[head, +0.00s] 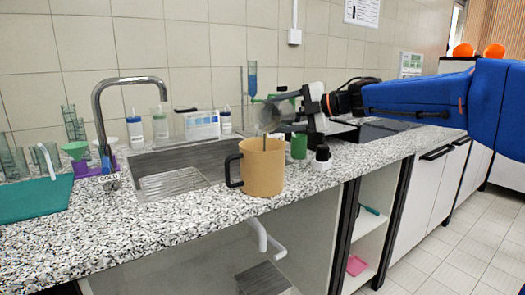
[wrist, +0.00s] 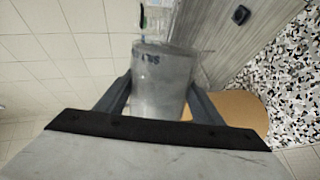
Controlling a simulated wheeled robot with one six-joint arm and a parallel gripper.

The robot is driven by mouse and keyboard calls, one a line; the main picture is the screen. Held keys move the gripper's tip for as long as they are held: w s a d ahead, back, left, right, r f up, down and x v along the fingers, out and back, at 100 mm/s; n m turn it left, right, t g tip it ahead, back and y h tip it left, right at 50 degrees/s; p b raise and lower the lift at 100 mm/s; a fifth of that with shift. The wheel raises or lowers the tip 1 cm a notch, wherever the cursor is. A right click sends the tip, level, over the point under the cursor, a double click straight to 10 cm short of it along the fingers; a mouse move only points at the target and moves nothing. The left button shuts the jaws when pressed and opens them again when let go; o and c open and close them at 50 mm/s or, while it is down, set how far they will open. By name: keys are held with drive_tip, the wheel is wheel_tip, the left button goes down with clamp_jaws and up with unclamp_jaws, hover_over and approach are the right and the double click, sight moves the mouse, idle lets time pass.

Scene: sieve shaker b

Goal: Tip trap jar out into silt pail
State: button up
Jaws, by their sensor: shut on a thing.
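The trap jar (head: 272,113), a grey see-through jar, is held on its side with its mouth end toward the left, above the tan silt pail (head: 263,170). My gripper (head: 303,108) is shut on it. In the wrist view the jar (wrist: 160,80) sits between both fingers, with upside-down dark lettering on its side. The pail, a mug-like vessel with a black handle on its left, stands upright at the counter's front edge. It shows partly behind the jar in the wrist view (wrist: 238,108). A thin dark streak shows between jar and pail; I cannot tell what it is.
A sink (head: 175,172) with a tall tap (head: 103,120) lies left of the pail. Several bottles and a white box (head: 202,125) stand behind it. Green vessels stand behind the jar.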

drive_tip(key=shift+s+f+n, duration=0.1)
drive_tip(key=shift+s+n, duration=0.05)
drive_tip(key=shift+n, duration=0.15)
idle(0.5)
drive_tip(key=shift+s+a+r+n+t, duration=0.2)
drive_tip(key=shift+s+r+n+t, duration=0.1)
drive_tip(key=shift+r+n, duration=0.25)
idle(0.6)
